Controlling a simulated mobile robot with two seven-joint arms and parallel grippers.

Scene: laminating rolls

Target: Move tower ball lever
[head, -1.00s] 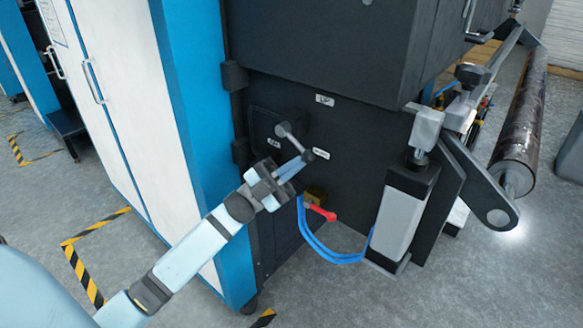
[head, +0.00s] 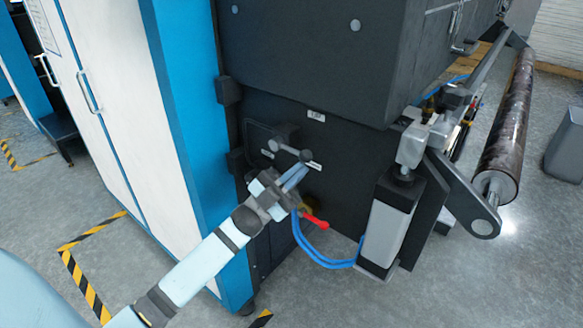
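The ball lever (head: 288,150) is a short grey arm with a dark ball (head: 306,155) at its right end. It is mounted on a dark plate on the lower black side of the machine. The arm slopes slightly down to the right from its pivot. My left gripper (head: 298,173) comes from the lower left, with its pale blue fingertips at or just under the ball. I cannot tell whether the fingers touch or grip it, or how wide the gap between them is. My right gripper is not in view.
A small label (head: 316,116) sits above the lever. A red-handled valve (head: 315,221) and blue hoses (head: 318,254) are just below my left gripper. A grey cylinder (head: 390,232) and a dark roller (head: 507,130) stand to the right. A blue-edged white cabinet is left.

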